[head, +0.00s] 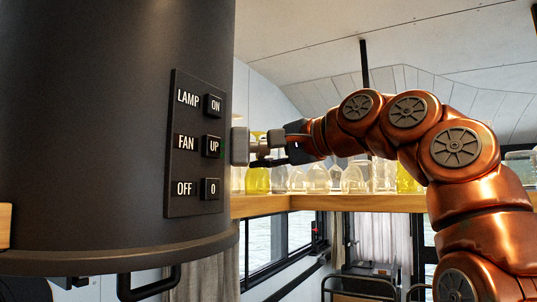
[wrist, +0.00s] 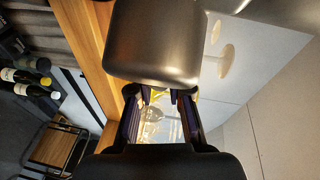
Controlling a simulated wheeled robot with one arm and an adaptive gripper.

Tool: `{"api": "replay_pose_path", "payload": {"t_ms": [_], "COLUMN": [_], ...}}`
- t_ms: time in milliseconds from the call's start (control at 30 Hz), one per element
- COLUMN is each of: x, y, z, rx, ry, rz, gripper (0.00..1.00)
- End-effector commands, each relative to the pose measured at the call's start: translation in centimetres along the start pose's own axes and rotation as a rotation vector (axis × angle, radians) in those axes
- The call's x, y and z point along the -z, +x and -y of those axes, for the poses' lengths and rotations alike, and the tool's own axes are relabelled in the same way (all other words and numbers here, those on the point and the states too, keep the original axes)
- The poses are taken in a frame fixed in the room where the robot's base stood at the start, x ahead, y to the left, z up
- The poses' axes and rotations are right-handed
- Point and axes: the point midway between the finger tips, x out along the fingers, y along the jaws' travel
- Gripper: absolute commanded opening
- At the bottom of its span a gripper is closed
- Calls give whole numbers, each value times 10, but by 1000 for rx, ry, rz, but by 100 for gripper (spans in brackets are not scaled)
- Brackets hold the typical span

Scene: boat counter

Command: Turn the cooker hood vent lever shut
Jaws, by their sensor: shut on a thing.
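The dark cooker hood (head: 120,130) fills the left of the head view. A grey block with a short metallic stem, which I take as the vent lever (head: 239,146), sticks out from the hood's right side. My gripper (head: 279,147) reaches it from the right and is shut on its outer end. In the wrist view, a dark rounded block (wrist: 153,45) lies just beyond my gripper's fingers (wrist: 160,108) and hides the contact. The lever's exact angle cannot be told.
The hood carries a panel (head: 197,145) with LAMP, FAN and OFF buttons. A wooden shelf (head: 340,202) with several glasses (head: 318,180) runs behind my gripper. A dark bar handle (head: 150,284) hangs below the hood. Bottles (wrist: 35,82) show at the wrist view's left.

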Motion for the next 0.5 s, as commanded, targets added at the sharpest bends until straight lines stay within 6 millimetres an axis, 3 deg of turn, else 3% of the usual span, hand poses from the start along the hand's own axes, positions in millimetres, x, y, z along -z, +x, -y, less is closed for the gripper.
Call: {"api": "replay_pose_path", "payload": {"t_ms": [500], "x": [-10], "y": [6], "z": [-3], "rx": [-20], "ry": [15], "rz": [26], "gripper": [0]}}
